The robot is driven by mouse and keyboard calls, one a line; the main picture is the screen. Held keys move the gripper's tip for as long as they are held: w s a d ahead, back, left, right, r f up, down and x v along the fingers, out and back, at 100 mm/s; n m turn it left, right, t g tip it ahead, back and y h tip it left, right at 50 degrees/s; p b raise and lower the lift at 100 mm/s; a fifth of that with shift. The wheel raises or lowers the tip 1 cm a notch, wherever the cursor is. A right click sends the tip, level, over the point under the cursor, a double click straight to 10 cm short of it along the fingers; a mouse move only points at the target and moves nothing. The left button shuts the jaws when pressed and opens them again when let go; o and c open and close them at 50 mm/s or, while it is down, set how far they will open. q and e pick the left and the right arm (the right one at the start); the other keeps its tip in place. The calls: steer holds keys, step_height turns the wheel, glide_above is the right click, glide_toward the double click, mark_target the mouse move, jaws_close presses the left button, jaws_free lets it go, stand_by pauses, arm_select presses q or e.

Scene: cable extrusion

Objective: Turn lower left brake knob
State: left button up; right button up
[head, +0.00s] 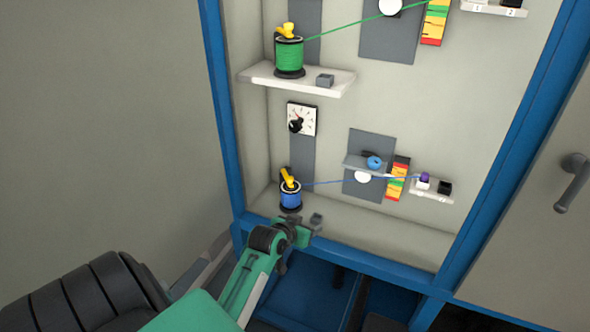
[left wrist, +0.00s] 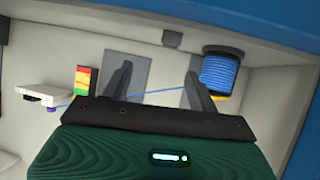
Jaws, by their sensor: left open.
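The lower left brake knob is a black knob (head: 296,125) on a square white dial, mounted on a grey vertical strip above the blue spool (head: 290,195). The blue spool also shows in the left wrist view (left wrist: 226,72), but the knob does not. My left gripper (head: 301,229) is at the cabinet's lower front edge, below the spool and well below the knob. Its two dark fingers (left wrist: 155,85) stand apart with nothing held between them. My right gripper is not in view.
A blue cable runs from the spool past a grey plate (head: 360,187) and a coloured gauge (head: 397,178) to a small white shelf (head: 432,197). Above the knob, a white shelf (head: 262,76) holds a green spool (head: 289,56). The cabinet's blue frame (head: 222,100) borders the left side.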

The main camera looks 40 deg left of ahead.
arm_select(q)
steer(key=w+a+r+n+t+y, duration=0.1)
steer(key=a+r+t, duration=0.1)
steer(key=a+r, duration=0.35)
steer(key=w+a+r+n+t+y, duration=0.1)
steer(key=a+r+t, duration=0.1)
steer(key=r, duration=0.6)
steer(key=n+t+y, duration=0.1)
steer(key=y, duration=0.1)
glide_toward(294, 129)
steer(key=p+x, duration=0.2)
steer(key=x, duration=0.9)
steer(key=c, duration=0.9)
steer(key=shift+n, duration=0.3)
